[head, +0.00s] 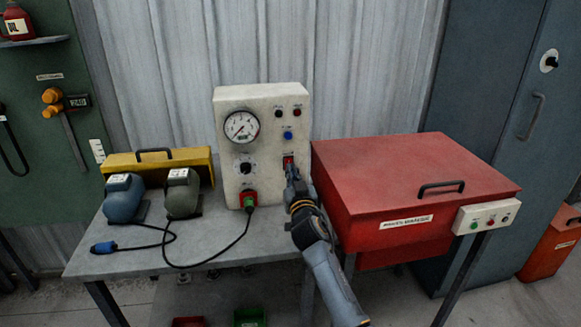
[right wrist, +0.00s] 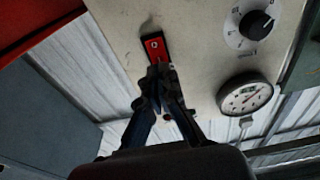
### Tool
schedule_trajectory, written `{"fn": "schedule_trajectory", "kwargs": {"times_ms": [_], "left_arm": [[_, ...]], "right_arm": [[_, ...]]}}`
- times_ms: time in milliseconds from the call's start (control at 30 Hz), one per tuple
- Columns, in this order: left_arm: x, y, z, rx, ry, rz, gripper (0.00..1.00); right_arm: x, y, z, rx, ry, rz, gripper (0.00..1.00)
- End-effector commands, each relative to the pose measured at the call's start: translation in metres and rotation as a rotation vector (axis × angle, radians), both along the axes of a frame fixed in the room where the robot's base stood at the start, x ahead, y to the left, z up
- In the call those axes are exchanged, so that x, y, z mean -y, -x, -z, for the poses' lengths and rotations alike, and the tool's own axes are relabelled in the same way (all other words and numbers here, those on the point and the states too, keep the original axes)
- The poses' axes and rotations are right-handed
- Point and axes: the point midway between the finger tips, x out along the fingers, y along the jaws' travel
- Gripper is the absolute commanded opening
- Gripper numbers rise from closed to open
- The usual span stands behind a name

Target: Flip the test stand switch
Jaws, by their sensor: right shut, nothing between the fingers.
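The test stand (head: 262,100) is a cream upright panel on the grey bench, with a round gauge (head: 241,126) and a black knob (head: 245,168). Its red rocker switch (head: 288,159) sits in a dark frame on the panel's right side. In the right wrist view the switch (right wrist: 154,46) shows a white round mark. My right gripper (head: 290,170) is shut and empty, its tips just below the switch in the head view. In the right wrist view the fingertips (right wrist: 161,70) overlap the switch's near end; I cannot tell whether they touch it. My left gripper is out of view.
A red box (head: 410,175) with a handle stands close to the right of my right arm. A blue motor (head: 122,198) and a grey-green motor (head: 183,193) sit left on the bench (head: 225,240). A cable runs from the panel's lower socket across the bench. A yellow case (head: 125,163) is behind.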

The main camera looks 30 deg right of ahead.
Motion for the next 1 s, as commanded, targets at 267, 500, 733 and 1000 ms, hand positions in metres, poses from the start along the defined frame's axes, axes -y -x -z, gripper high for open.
{"fn": "schedule_trajectory", "kwargs": {"times_ms": [267,500,733,1000], "left_arm": [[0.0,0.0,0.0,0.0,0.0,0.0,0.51],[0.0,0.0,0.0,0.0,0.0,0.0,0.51],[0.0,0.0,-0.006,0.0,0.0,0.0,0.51],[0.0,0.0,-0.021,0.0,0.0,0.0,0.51]], "right_arm": [[0.006,-0.021,-0.003,0.0,-0.001,0.0,0.0],[0.007,-0.023,-0.003,0.0,0.0,0.0,0.0],[0.007,-0.023,-0.006,-0.007,-0.003,0.0,0.0],[0.008,-0.028,-0.005,-0.048,-0.014,0.0,0.0]]}}
